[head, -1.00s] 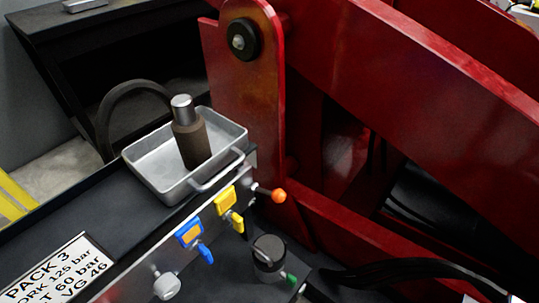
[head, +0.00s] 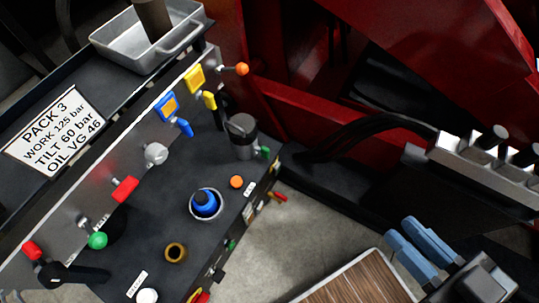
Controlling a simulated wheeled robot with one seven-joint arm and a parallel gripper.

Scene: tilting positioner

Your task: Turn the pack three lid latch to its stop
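The pack is the dark box with the white "PACK 3" label (head: 56,130). Its grey side panel carries a yellow lever (head: 209,100), a blue lever (head: 184,128), a red handle (head: 125,188), a green knob (head: 97,240) and an orange-tipped rod (head: 241,69). I cannot tell which part is the lid latch. A dark-capped cylinder (head: 242,135) stands below the panel, with a green tip (head: 265,152) near it. Two blue bars on a grey body at lower right look like my gripper (head: 402,230). They are away from the panel; their gap is unclear.
A metal tray (head: 150,45) holding a brown cylinder sits on the pack. A blue cap (head: 205,203) and a brass ring (head: 175,252) are on the dark surface below. Red beams (head: 430,60) and a grey block with black knobs (head: 480,160) lie right. Bare floor (head: 290,225) shows between.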

